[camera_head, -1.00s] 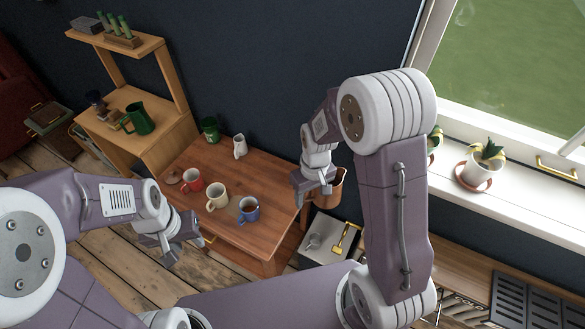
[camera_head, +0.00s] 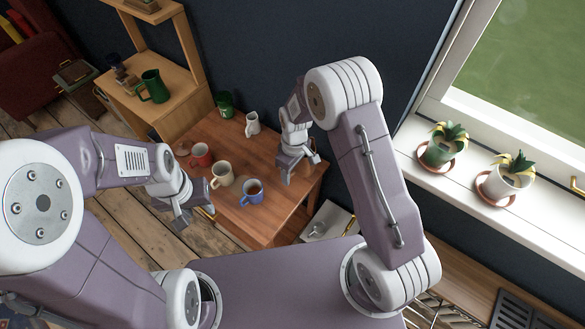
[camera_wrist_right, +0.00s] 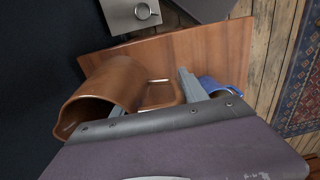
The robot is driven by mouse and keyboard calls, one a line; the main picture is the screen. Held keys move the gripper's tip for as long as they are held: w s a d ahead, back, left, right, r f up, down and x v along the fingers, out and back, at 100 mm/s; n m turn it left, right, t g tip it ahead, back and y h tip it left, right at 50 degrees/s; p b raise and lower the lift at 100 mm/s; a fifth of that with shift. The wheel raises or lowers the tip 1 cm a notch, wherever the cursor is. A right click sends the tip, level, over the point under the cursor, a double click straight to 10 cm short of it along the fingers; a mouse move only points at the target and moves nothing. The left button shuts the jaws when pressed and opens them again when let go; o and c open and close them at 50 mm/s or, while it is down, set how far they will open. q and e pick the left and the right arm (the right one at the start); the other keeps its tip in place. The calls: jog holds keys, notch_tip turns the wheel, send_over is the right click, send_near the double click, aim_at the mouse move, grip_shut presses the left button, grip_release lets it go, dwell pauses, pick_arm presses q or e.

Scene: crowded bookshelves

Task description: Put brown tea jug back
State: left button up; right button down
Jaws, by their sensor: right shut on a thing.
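The brown tea jug (camera_wrist_right: 112,84) fills the left of the right wrist view, tilted, with its dark open mouth toward lower left. My right gripper (camera_wrist_right: 155,97) is shut on its handle, between two grey fingers. In the head view my right gripper (camera_head: 288,176) is over the right part of the wooden table (camera_head: 268,220), and a bit of the brown jug (camera_head: 313,146) shows behind it; most is hidden. I cannot tell whether the jug touches the table. My left gripper (camera_head: 196,211) looks open and empty, beside the table's left front edge.
On the table stand a red mug (camera_head: 201,155), a cream mug (camera_head: 222,174), a blue mug (camera_head: 252,193), a white jug (camera_head: 252,124) and a green cup (camera_head: 225,104). A green jug (camera_head: 152,87) stands on the wooden shelf unit. Potted plants (camera_head: 440,150) line the windowsill.

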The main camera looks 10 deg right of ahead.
jog(key=w+f, duration=0.2)
jog(key=w, duration=0.1)
jog(key=w+f, duration=0.1)
jog(key=w, duration=0.1)
jog(key=shift+w+d, duration=0.1)
jog(key=shift+d, duration=0.15)
jog(key=shift+f, duration=2.1)
jog(key=shift+f, duration=0.15)
jog(key=c, duration=0.6)
grip_release()
